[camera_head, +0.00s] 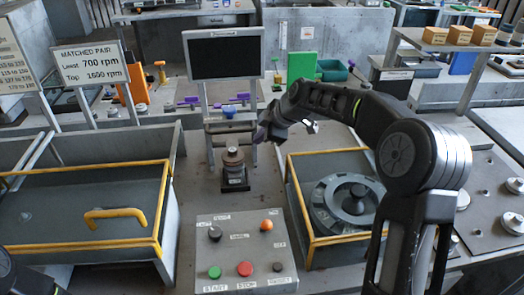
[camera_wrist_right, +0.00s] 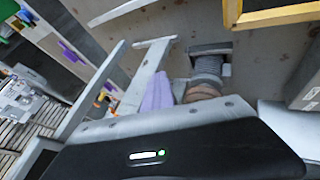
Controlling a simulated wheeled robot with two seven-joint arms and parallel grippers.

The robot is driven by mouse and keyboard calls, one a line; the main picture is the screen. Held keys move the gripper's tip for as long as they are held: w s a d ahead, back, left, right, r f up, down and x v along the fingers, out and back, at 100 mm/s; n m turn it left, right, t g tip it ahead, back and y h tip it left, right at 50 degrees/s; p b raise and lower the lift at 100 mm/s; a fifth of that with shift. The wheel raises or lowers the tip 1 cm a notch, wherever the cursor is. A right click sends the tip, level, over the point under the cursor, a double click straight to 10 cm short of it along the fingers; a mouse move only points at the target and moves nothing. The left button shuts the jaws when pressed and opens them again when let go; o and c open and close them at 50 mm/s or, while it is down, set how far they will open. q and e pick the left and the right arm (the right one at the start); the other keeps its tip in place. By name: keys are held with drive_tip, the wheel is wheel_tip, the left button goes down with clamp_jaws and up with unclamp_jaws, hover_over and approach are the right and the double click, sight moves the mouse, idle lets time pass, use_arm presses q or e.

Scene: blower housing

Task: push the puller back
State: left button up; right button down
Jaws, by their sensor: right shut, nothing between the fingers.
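No part is labelled as the puller, so I cannot tell surely which one it is. A small stacked grey-brown cylinder (camera_head: 234,168) stands upright on a dark base in the middle of the table; it also shows in the right wrist view (camera_wrist_right: 206,72). A dark knob (camera_head: 357,199) stands on a grey ring in the yellow-edged housing on the right. My right gripper (camera_head: 268,130) is shut and empty, above and right of the cylinder, apparently apart from it. Its pale fingers show in the right wrist view (camera_wrist_right: 158,94). My left gripper is out of view.
A control box (camera_head: 245,250) with coloured buttons is in front. A yellow-railed bin (camera_head: 75,212) with a yellow handle is at left. A black screen (camera_head: 225,56) on a stand rises behind the cylinder. A green box (camera_head: 302,66) and purple-handled tools lie farther back.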

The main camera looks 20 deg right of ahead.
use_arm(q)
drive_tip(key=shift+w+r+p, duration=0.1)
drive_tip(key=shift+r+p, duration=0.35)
use_arm(e)
drive_tip(key=w, duration=0.2)
drive_tip(key=w+d, duration=0.1)
drive_tip(key=w, duration=0.1)
drive_tip(key=shift+w+d+r, duration=0.1)
drive_tip(key=shift+r, duration=0.1)
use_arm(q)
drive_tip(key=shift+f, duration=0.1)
